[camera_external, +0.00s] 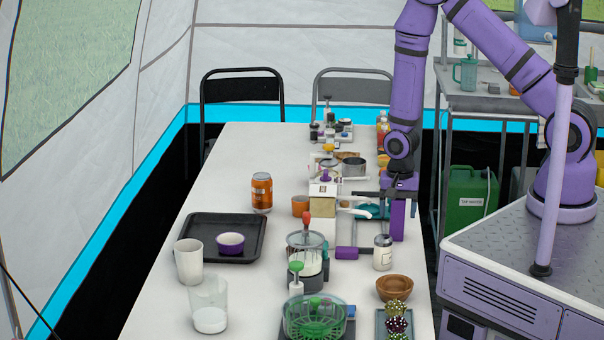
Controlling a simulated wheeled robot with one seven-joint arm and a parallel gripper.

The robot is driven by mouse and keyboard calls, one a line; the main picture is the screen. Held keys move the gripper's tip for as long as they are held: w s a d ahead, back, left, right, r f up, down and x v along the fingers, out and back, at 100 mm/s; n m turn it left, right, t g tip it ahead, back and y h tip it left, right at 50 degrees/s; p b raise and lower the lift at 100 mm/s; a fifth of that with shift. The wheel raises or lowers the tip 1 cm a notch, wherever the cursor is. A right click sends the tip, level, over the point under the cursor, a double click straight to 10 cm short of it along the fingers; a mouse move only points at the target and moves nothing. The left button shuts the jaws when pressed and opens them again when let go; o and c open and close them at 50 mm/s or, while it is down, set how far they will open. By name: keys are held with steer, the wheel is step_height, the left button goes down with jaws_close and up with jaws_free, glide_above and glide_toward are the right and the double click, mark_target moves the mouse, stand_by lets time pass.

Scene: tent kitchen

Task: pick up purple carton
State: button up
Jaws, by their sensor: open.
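Whether the fingers touch the block cannot be told from this angle.
A beige-topped carton (322,196) and a teal dish (372,211) are close on the left. A white-labelled jar (382,252) stands in front, with a brown bowl (394,288) nearer. A black tray (203,252) lies on the left. The table's left back is clear.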

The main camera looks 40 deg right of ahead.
steer(key=c, duration=1.1)
